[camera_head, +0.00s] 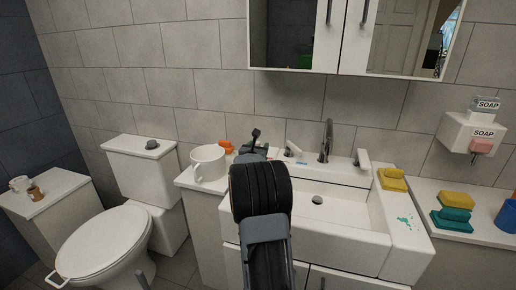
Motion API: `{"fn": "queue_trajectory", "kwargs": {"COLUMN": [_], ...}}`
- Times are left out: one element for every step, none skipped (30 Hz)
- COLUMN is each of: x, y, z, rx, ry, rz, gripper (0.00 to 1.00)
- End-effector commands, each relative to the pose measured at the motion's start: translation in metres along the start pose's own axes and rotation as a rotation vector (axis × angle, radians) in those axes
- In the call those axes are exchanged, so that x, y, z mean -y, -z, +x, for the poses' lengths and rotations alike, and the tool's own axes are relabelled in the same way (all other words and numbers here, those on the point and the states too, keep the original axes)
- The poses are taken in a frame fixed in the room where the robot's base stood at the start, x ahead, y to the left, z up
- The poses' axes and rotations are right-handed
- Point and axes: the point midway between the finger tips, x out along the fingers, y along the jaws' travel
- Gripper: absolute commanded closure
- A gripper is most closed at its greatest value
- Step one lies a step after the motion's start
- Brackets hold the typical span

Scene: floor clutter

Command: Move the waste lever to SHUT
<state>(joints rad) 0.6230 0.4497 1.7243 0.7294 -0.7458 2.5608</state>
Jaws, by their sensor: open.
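My gripper (254,137) is small and dark at the far end of my arm, by the back left corner of the sink (350,240). It is open, and nothing shows between its fingers. A waste lever cannot be told for sure; my arm hides part of the sink's left side. Another white handle (362,160) stands right of the grey tap (326,140). A dark round drain (317,201) shows in the basin.
A white mug (208,163) and an orange-topped item (226,146) stand close left of my gripper. A mirror cabinet (350,72) hangs above. Yellow sponges (392,182) lie at the sink's right. A toilet (105,243) stands left. The basin is clear.

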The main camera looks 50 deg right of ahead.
Motion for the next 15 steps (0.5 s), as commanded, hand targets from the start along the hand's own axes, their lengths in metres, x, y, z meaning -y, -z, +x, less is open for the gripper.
{"fn": "queue_trajectory", "kwargs": {"x": [0.0001,0.0002,0.0002,0.0002,0.0002,0.0002,0.0002,0.0003,0.0003,0.0003,0.0002,0.0002,0.0002,0.0002,0.0002], "y": [0.0001,0.0001,0.0001,0.0001,0.0001,0.0001,0.0001,0.0001,0.0001,0.0001,0.0001,0.0001,0.0001,0.0001,0.0], "z": [0.0005,0.0005,0.0005,0.0005,0.0005,0.0004,0.0004,0.0004,0.0004,0.0004,0.0003,0.0003,0.0003,0.0003,0.0002], "rx": [0.0,0.0,0.0,0.0,0.0,0.0,0.0,0.0,0.0,0.0,0.0,0.0,0.0,0.0,0.0], "ry": [0.0,0.0,0.0,0.0,0.0,0.0,0.0,0.0,0.0,0.0,0.0,0.0,0.0,0.0,0.0], "rz": [0.0,0.0,0.0,0.0,0.0,0.0,0.0,0.0,0.0,0.0,0.0,0.0,0.0,0.0,0.0], "gripper": [0.45,0.45,0.45,0.45,0.45,0.45,0.45,0.48,0.51,0.54,0.57,0.61,0.64,0.67,0.71]}}
